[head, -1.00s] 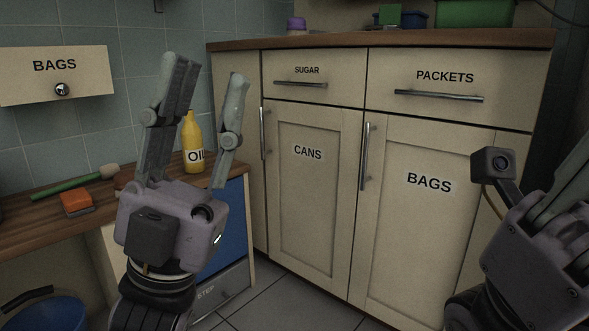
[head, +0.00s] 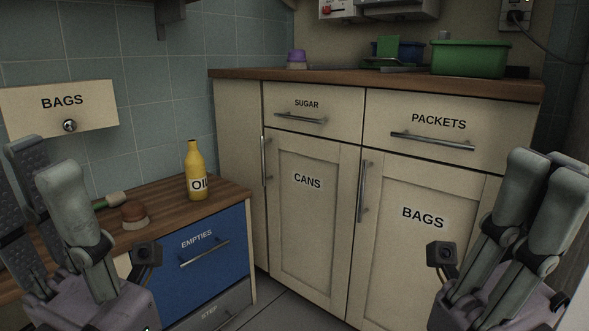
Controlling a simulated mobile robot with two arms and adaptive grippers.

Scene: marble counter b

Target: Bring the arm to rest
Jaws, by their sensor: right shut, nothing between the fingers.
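My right gripper (head: 546,170) is at the lower right in the head view, fingers pointing up and close together. It is shut and holds nothing. It is in front of the cream cupboard door marked BAGS (head: 424,250) in the picture. My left gripper (head: 42,166) is at the lower left, fingers pointing up and apart, with a textured inner pad showing. It is open, and I see nothing between its fingers. It covers part of the wooden counter (head: 228,190). Part of each gripper's base is cut off by the frame.
Below is a blue EMPTIES drawer (head: 205,265). A BAGS drawer box (head: 60,108) juts from the wall. A green bin (head: 468,58) stands on the higher worktop.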

